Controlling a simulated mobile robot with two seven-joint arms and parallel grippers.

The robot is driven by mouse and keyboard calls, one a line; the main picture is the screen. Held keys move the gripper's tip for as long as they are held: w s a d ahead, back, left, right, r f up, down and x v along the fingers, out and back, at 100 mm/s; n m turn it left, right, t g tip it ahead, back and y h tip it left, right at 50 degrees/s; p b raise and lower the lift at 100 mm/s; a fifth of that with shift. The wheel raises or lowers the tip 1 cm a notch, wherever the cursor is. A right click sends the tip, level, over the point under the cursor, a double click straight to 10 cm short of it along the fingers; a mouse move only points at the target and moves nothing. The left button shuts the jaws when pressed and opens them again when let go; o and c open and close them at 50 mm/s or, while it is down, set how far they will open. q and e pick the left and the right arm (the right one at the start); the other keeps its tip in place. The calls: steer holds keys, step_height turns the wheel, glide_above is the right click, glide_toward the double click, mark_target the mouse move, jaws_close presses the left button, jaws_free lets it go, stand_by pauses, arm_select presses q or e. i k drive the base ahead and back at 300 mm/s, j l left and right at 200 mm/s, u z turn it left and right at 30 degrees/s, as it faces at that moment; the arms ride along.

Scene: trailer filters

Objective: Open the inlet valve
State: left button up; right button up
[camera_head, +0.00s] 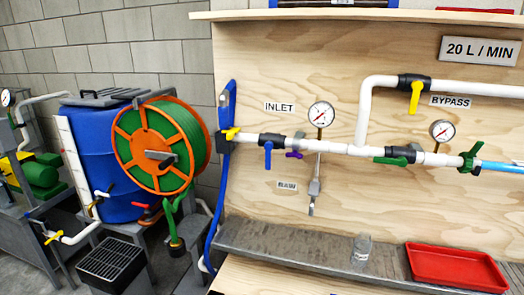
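The INLET label (279,106) is on the plywood panel above the left end of the white pipe (335,146). Below it, a black valve body on the pipe carries a blue lever (268,155) that points straight down, across the pipe. To its left, a yellow handle (231,132) sits where the blue hose (216,215) meets the pipe. A small purple handle (294,154) is just right of the blue lever, near a round gauge (321,114). Neither of my grippers shows in this view.
The bypass valve's yellow lever (415,97) points down, and a green lever (391,160) lies along the lower pipe. A glass jar (361,249) and red tray (455,268) are on the metal shelf (300,247). A green hose reel (160,146) and blue tank (97,135) stand left.

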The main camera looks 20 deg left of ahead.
mark_target(269, 146)
steer(key=i+j, duration=0.15)
steer(key=j, duration=0.25)
steer(key=i+j, duration=0.1)
steer(key=j, duration=0.35)
steer(key=i+j, duration=0.15)
steer(key=j, duration=0.25)
steer(key=i+j+z, duration=0.1)
steer(key=j, duration=0.35)
